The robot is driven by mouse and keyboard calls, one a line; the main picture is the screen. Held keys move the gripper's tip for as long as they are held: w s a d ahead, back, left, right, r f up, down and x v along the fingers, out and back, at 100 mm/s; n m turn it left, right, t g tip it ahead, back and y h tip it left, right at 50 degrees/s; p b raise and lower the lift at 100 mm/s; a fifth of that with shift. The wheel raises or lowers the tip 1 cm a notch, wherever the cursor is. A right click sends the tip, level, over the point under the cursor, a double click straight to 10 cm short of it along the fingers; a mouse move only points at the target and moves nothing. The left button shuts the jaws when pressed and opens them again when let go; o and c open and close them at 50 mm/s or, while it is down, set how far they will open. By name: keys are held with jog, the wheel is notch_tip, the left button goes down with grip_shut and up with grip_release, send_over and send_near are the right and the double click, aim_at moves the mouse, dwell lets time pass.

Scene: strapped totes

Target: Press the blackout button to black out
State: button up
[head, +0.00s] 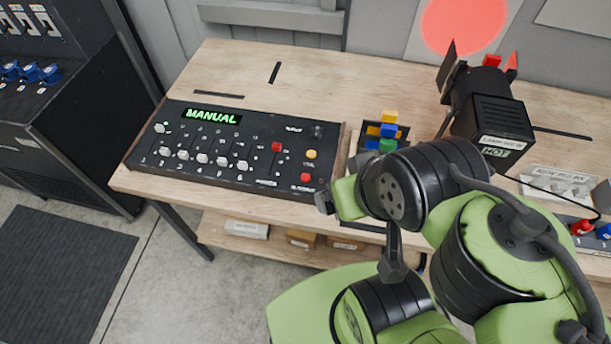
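The black lighting console (150,150) lies on the wooden table, left of my arm. Its green display (212,116) reads MANUAL. A round red button (306,177) sits at its lower right, and a round yellow button (311,154) is above it. Their small labels are too small to read, so I cannot tell for sure which is the blackout button. My gripper (325,202) is near the console's lower right corner, seen edge-on, just right of and below the red button. The wrist hides most of it, and its finger opening does not show.
White sliders (202,158) and one red-capped slider (276,147) stand on the console. Coloured blocks (387,130) are right of it. A black spotlight (493,115) marked HOT stands at the right. The table's back left is mostly clear.

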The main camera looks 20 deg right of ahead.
grip_shut()
dwell(0.3)
dwell(1.1)
